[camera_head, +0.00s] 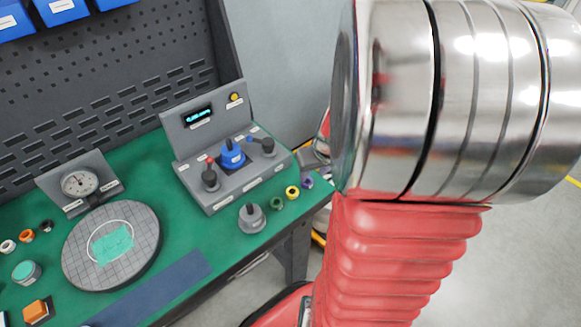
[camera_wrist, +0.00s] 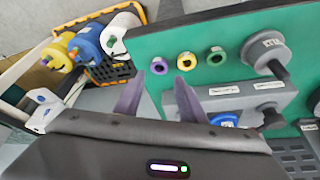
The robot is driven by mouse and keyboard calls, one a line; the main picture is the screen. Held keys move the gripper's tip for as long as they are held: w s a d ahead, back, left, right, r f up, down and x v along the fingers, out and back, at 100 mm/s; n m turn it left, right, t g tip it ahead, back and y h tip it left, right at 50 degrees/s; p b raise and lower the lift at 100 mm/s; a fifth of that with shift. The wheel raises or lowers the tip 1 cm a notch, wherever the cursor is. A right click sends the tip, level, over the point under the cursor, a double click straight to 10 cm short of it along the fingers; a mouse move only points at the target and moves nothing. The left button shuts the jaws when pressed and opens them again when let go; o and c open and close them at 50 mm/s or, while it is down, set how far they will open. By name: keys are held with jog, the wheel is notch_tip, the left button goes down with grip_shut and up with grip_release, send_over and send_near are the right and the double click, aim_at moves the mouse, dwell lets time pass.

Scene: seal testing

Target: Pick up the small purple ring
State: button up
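The small purple ring (camera_head: 308,183) lies near the right edge of the green bench top in the head view. In the wrist view the purple ring (camera_wrist: 159,66) shows just beyond my fingertips and roughly between them in the picture. My gripper (camera_wrist: 157,84) is open, with two grey fingers apart and nothing between them. The height of the fingers above the ring cannot be told. In the head view my arm hides most of the gripper.
A yellow ring (camera_wrist: 187,61) and a green ring (camera_wrist: 216,56) lie in a row beside the purple one. The grey control panel (camera_head: 232,170) stands close by, with a grey knobbed fitting (camera_head: 251,217) in front. An orange-black crate (camera_wrist: 105,65) with coloured parts is beyond the bench edge.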

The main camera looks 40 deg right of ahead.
aim_at(306, 183)
jog(key=shift+x, duration=1.5)
jog(key=shift+x, duration=2.65)
jog(key=shift+w+d+r, duration=0.1)
jog(key=shift+r, duration=0.05)
jog(key=shift+c, duration=0.6)
jog(key=c, duration=0.7)
jog(key=shift+o, duration=0.2)
jog(key=shift+r, duration=0.15)
notch_tip(306, 183, up, 10)
